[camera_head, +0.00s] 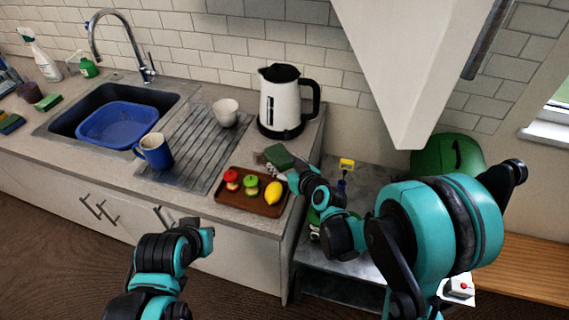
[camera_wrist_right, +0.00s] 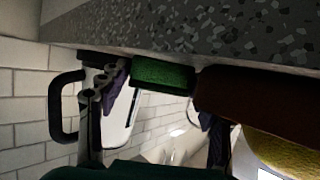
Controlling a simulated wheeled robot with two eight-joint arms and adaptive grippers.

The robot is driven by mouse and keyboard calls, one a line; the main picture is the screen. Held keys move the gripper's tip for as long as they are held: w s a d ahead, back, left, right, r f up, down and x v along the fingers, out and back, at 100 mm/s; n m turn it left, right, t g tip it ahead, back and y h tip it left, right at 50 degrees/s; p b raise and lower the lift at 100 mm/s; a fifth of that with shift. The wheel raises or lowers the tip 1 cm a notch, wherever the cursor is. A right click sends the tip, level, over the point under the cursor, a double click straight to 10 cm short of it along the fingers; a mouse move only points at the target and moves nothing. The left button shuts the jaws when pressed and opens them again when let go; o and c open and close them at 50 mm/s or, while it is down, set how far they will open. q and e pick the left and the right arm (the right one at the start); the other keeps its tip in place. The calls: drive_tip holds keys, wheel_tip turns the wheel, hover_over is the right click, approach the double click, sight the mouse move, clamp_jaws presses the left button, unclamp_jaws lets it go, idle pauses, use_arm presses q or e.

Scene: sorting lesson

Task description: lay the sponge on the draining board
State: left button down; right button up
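A green sponge (camera_head: 279,155) lies on the counter behind the wooden tray, right of the draining board (camera_head: 195,150). In the right wrist view the sponge (camera_wrist_right: 163,75) rests against the speckled counter. My right gripper (camera_head: 277,166) is down at the sponge. In the right wrist view one jointed finger with a purple pad stands just left of the sponge; the other is mostly hidden at the right. The fingers look spread, with no clear grip on it. My left gripper (camera_head: 207,239) is low in front of the cabinets; its fingers are not clear.
The draining board holds a blue mug (camera_head: 154,152) and a white cup (camera_head: 225,112). A kettle (camera_head: 283,102) stands behind the sponge. The tray (camera_head: 240,203) holds toy fruit, including a lemon (camera_head: 274,192). A blue basin (camera_head: 117,125) sits in the sink. Other sponges lie far left.

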drive_tip(key=shift+r, duration=0.2)
drive_tip(key=p+v, duration=0.3)
drive_tip(key=v, duration=0.9)
drive_tip(key=shift+p, duration=0.3)
